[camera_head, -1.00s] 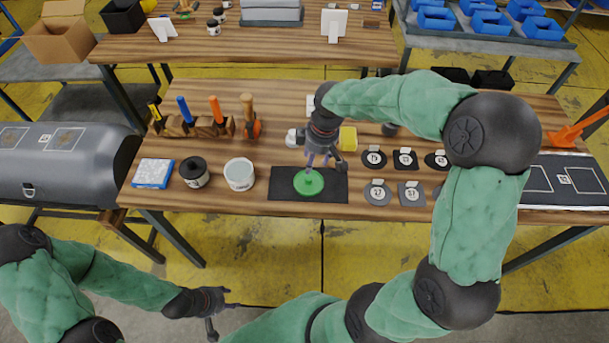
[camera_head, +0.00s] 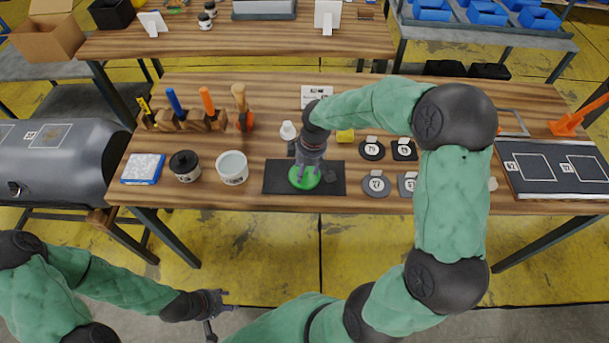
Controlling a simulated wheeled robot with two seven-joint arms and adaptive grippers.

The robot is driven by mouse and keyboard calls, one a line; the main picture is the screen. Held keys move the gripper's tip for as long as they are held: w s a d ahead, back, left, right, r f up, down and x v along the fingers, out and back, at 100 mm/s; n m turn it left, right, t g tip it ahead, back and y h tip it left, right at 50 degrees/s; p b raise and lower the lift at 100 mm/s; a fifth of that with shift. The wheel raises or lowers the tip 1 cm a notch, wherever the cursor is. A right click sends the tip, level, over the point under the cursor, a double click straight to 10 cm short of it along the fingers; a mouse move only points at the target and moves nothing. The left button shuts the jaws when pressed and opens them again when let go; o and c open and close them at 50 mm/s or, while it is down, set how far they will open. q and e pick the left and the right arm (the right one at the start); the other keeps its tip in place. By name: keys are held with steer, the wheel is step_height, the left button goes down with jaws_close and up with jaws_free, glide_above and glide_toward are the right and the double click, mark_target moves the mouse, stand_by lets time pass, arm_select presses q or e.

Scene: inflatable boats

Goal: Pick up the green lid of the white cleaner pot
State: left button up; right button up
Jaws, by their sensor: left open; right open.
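The green lid (camera_head: 304,180) lies on a black mat (camera_head: 331,184) on the wooden table. My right gripper (camera_head: 308,170) is open and points down right over the lid, its fingers around the lid's middle; the lid's knob is hidden by them. The white cleaner pot (camera_head: 232,170) stands open to the left of the mat. My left gripper (camera_head: 219,304) is open and empty, low in front of the table, away from everything.
A dark-lidded pot (camera_head: 185,165) and a blue-edged block (camera_head: 143,169) stand left of the white pot. A tool rack (camera_head: 183,122) is behind them. Round and square patches (camera_head: 376,185) lie to the right of the mat. A small white bottle (camera_head: 288,130) stands behind the mat.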

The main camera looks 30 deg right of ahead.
steer(key=c, duration=1)
steer(key=shift+o, duration=0.2)
steer(key=shift+r, duration=0.1)
